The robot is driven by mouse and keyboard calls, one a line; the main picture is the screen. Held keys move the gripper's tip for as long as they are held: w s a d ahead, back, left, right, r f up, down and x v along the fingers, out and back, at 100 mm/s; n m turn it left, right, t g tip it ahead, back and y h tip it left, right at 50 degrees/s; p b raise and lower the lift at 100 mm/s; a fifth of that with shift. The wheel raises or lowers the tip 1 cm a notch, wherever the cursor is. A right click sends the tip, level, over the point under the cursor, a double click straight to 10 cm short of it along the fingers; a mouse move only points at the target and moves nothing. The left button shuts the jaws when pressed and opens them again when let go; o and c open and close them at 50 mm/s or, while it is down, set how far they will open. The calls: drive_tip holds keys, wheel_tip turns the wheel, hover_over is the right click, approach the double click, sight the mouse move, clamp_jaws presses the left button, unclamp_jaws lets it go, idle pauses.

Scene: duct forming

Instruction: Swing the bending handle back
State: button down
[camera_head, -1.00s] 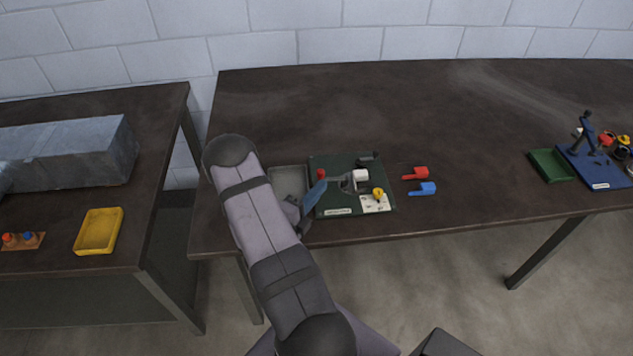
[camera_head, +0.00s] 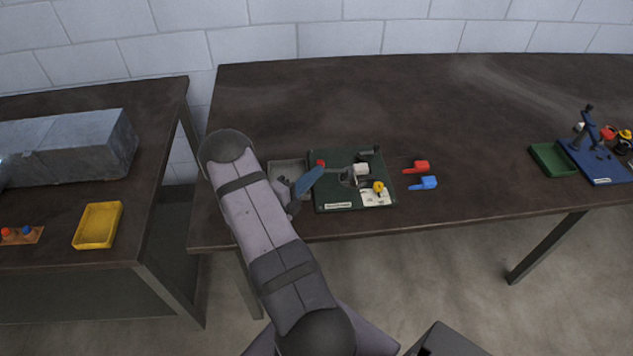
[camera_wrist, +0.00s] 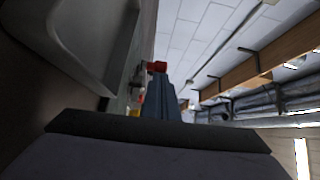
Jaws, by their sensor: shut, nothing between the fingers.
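The bending fixture sits on a dark green base plate (camera_head: 328,192) on the dark bench. Its bending handle (camera_head: 334,172) is a grey lever running left from the pivot beside a white roller (camera_head: 361,169). A red knob (camera_head: 320,163) shows at its left end. My gripper (camera_head: 319,171) has blue fingers, shut and empty, reaching in from the left just in front of the knob. In the wrist view, the closed fingers (camera_wrist: 160,92) point towards the red knob (camera_wrist: 157,67). I cannot tell whether they touch it. The fingers partly cover the lever's left end.
A grey tray (camera_head: 287,168) lies left of the plate, partly behind my arm. A yellow piece (camera_head: 379,187) is at the plate's front right. Red (camera_head: 417,167) and blue (camera_head: 423,183) pieces lie to its right. The bench behind is clear.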

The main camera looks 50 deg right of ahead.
drive_tip(key=shift+w+d, duration=0.45)
drive_tip(key=shift+w, duration=0.15)
drive_tip(key=shift+s+a, duration=0.1)
drive_tip(key=shift+a, duration=0.05)
drive_tip(key=a, duration=0.1)
drive_tip(key=s+a+p, duration=0.1)
drive_tip(key=s+a, duration=0.1)
drive_tip(key=shift+s+a+r+p, duration=0.15)
drive_tip(key=shift+s+r+p, duration=0.1)
drive_tip(key=shift+p, duration=0.15)
drive_tip(key=a+b, duration=0.1)
drive_tip(key=a, duration=0.1)
drive_tip(key=w+a+b, duration=0.1)
drive_tip(key=a, duration=0.2)
drive_tip(key=a+b, duration=0.1)
drive_tip(key=a, duration=0.2)
drive_tip(key=shift+w+a+f+b, duration=0.1)
drive_tip(key=shift+w+a+b, duration=0.1)
drive_tip(key=shift+b, duration=0.1)
drive_tip(key=shift+a, duration=0.6)
